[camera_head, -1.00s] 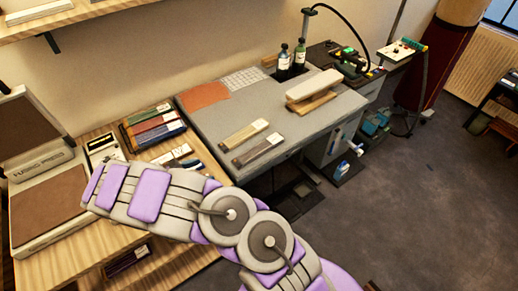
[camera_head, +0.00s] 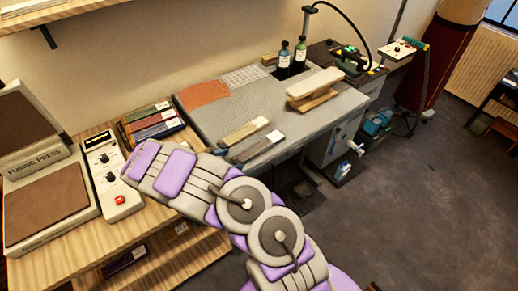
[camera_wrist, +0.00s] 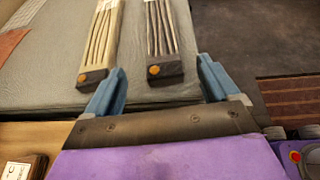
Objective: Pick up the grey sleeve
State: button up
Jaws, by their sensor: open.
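The grey sleeve (camera_wrist: 162,35) lies on the grey table top in the wrist view, with pale and dark pleats and a dark end with an orange button. In the head view it is the nearer of two sleeves (camera_head: 258,147). A beige sleeve (camera_wrist: 102,40) lies to its left; it also shows in the head view (camera_head: 243,131). My gripper (camera_wrist: 162,72) is open and empty in the wrist view. Its blue fingers appear on either side of the grey sleeve's near end; I cannot tell how high they are above it.
On the grey table (camera_head: 225,112) stand a pale pressing block (camera_head: 314,85) and two dark bottles (camera_head: 284,58). A fusing press (camera_head: 42,195) and a control box (camera_head: 110,180) stand on the wooden bench at left. Coloured cloth strips (camera_head: 152,122) lie between. Floor at right is open.

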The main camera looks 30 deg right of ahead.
aim_at(240, 159)
jog(key=x, duration=0.2)
jog(key=b+x, duration=0.1)
jog(key=x, duration=0.1)
jog(key=shift+s+d+f, duration=0.1)
jog(key=shift+s+d, duration=0.05)
jog(key=shift+d, duration=0.1)
jog(key=shift+a, duration=0.1)
jog(key=c, duration=1.1)
